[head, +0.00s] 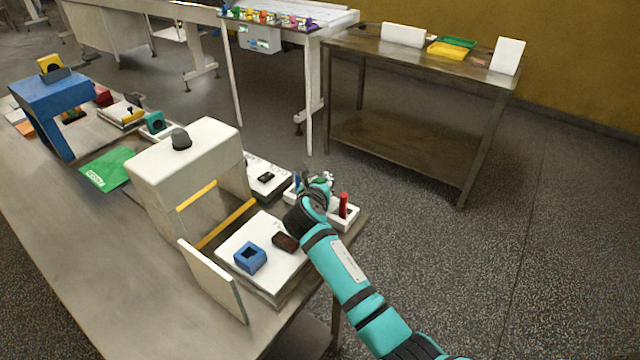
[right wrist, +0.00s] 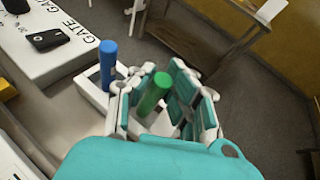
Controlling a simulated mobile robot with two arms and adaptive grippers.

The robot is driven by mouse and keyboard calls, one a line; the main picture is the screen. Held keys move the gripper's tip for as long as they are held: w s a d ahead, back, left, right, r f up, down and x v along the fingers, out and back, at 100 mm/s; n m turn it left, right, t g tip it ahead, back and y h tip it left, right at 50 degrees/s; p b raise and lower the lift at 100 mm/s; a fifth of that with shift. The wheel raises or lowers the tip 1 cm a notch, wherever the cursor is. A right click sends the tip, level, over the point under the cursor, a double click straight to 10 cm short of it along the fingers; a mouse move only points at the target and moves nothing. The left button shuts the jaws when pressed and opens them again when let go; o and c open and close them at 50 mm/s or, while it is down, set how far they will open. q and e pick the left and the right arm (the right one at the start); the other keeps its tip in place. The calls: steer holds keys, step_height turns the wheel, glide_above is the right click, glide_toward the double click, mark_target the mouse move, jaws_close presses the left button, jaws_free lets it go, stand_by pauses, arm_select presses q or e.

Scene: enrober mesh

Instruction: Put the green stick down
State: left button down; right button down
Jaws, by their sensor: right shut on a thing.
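My right gripper (head: 318,184) is over a white stick holder (head: 348,221) at the right end of the near table. In the right wrist view the gripper (right wrist: 165,98) is shut on the green stick (right wrist: 154,93), which stands roughly upright between the fingers. The fingers hide the lower end of the stick, so I cannot tell whether it touches the holder. A blue stick (right wrist: 107,62) stands in the holder on the left in the wrist view. A red stick (head: 343,205) stands in the holder just right of my gripper in the head view. My left gripper is not in view.
A white block with a blue square ring (head: 250,258) and a dark brown piece (head: 285,242) is left of my arm. A white arch (head: 185,165) stands behind it. A black device (head: 266,177) lies on the white GATE panel. Open floor is to the right.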

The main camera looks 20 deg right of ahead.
steer(key=shift+f, duration=0.35)
steer(key=shift+f, duration=0.15)
steer(key=c, duration=1.4)
jaws_free()
steer(key=shift+o, duration=0.2)
steer(key=shift+s+a+r, duration=0.15)
steer(key=shift+s+r, duration=0.15)
steer(key=v, duration=1.1)
steer(key=shift+s, duration=0.2)
